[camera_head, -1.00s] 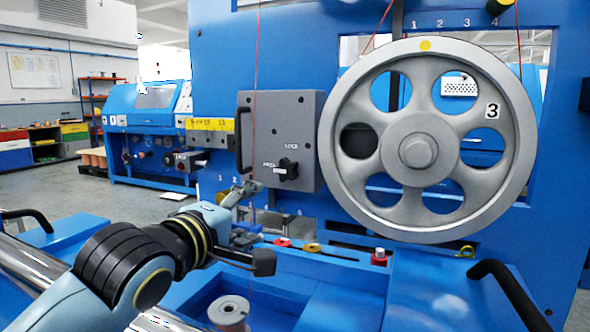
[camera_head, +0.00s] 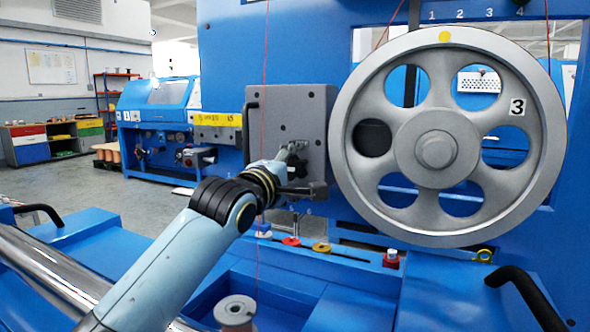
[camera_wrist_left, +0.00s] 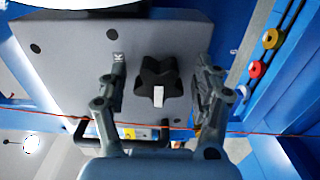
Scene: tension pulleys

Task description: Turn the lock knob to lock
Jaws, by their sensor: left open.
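The lock knob (camera_wrist_left: 157,78) is a black star-shaped knob with a white mark on one lobe, on the face of a grey box (camera_head: 290,105). In the wrist view the white mark points toward the bottom of the picture, toward my gripper's base. My left gripper (camera_wrist_left: 162,75) is open, with one finger on each side of the knob and visible gaps to both. In the head view my left gripper (camera_head: 298,170) is at the lower right of the box face and largely hides the knob. A small label is partly covered by the left finger in the wrist view. My right gripper is not in view.
A large grey spoked wheel (camera_head: 345,150) stands close to the right of the box. A black handle (camera_head: 246,130) is on the box's left side. A thin red wire (camera_head: 265,70) runs down beside the box. A spool (camera_head: 235,312) sits below my arm.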

